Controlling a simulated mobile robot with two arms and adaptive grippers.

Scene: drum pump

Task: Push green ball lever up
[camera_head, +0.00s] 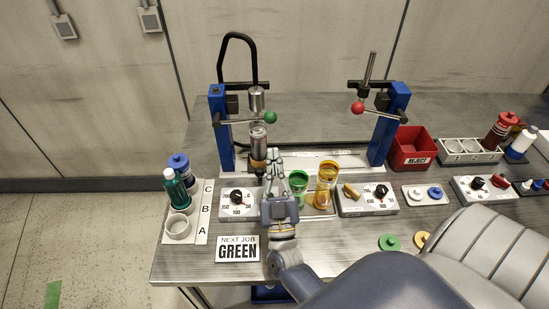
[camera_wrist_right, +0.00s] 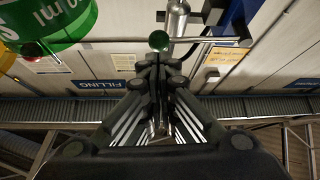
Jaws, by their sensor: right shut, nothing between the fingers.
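The green ball (camera_head: 270,117) is on the end of a lever (camera_head: 236,121) on the left blue press (camera_head: 220,130). The lever looks nearly level. My right gripper (camera_head: 274,158) is shut and empty, with its fingers pointing towards the press, below the ball in the head view. In the right wrist view the green ball (camera_wrist_right: 158,41) sits just beyond the tips of my right gripper (camera_wrist_right: 160,62), with the lever bar running to the right. I cannot tell whether the tips touch the ball. My left gripper is not in view.
A green cup (camera_head: 299,182) and an amber container (camera_head: 327,176) stand just right of my gripper. A dial box (camera_head: 238,208) lies to the left. The second blue press (camera_head: 388,130) has a red ball (camera_head: 358,108). A red bin (camera_head: 411,142) stands farther right.

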